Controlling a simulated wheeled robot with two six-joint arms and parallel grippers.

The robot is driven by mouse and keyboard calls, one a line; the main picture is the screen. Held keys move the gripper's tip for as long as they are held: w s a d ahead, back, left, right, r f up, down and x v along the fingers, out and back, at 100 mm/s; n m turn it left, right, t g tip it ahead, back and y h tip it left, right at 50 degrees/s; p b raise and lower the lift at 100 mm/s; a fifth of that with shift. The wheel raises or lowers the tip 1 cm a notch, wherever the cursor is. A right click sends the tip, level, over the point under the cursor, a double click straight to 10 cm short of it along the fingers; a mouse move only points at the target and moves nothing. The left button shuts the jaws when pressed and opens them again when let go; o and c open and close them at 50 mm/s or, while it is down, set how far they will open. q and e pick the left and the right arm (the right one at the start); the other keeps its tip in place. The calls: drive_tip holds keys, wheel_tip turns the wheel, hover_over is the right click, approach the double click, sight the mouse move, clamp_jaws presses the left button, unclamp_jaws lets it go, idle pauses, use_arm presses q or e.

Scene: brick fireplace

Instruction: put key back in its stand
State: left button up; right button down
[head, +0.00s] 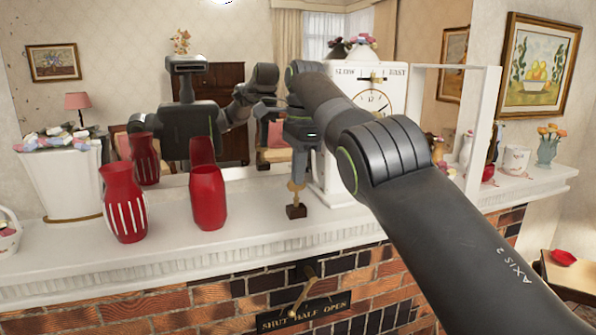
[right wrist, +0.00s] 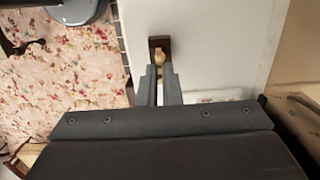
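The brass key (head: 296,188) hangs upright below my right gripper (head: 300,165), over the mantel shelf. My right gripper's fingers are close together with the key's upper part between them. The small dark wooden stand (head: 296,211) is on the shelf directly below the key. The key's lower end meets the top of the stand; I cannot tell how deep it sits. In the right wrist view the stand (right wrist: 159,43) shows just beyond the fingertips, with a bit of brass key (right wrist: 159,58) between. My left gripper is not in view.
Red vases (head: 124,205) (head: 207,198) stand to the left on the white mantel shelf (head: 250,230). A mirror behind reflects me. A brass lever (head: 305,285) sits on the brick front below.

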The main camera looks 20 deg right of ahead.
drive_tip(key=shift+f+b, duration=0.85)
drive_tip(key=shift+f, duration=0.05)
drive_tip(key=c, duration=1.5)
unclamp_jaws()
drive_tip(key=shift+r, duration=0.1)
drive_tip(key=shift+c, duration=0.2)
